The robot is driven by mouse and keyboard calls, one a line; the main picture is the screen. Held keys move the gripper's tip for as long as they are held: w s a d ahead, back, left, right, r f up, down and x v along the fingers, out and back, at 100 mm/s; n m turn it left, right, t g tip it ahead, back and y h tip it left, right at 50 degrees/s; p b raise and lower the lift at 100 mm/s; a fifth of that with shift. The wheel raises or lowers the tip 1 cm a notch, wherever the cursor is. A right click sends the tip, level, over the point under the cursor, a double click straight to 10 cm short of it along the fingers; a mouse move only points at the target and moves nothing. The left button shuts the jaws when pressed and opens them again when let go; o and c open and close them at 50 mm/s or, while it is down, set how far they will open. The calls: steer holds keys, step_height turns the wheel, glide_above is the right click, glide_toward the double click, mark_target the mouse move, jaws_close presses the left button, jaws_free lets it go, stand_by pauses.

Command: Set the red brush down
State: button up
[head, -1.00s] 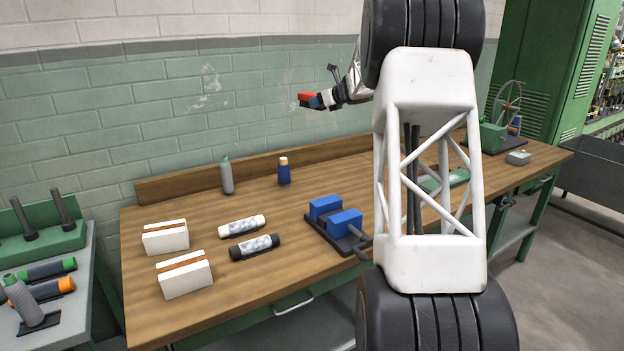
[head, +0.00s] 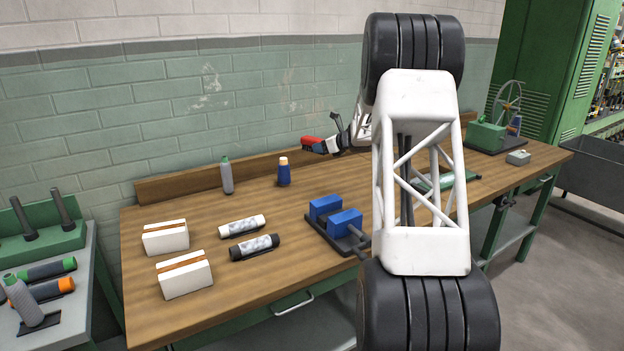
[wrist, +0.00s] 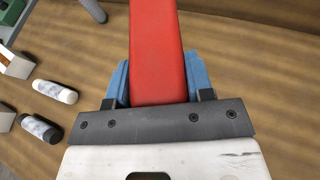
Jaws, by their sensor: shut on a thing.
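The red brush (head: 312,143) is held up over the back part of the wooden workbench (head: 260,215), apart from its top. In the wrist view the brush (wrist: 158,50) is a long red bar running up out of the frame, so its far end is hidden there. My gripper (head: 330,146) is shut on it, one blue finger pad on each side; the gripper also shows in the wrist view (wrist: 158,82). My arm hides part of the bench on the right.
A blue-jawed vise (head: 338,222), white and black cylinders (head: 242,226), and two white blocks (head: 185,274) are in front. Bare wood lies between them.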

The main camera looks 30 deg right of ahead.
step_height(320, 180, down, 14)
steer(key=shift+w+d, duration=0.1)
steer(key=shift+w, duration=0.05)
stand_by(0.4)
glide_above(317, 179)
steer(key=shift+d+f, duration=0.15)
steer(key=shift+f, duration=0.55)
stand_by(0.4)
steer(key=shift+f, duration=0.1)
steer(key=shift+f, duration=1.65)
steer(key=shift+f, duration=0.1)
steer(key=o, duration=0.9)
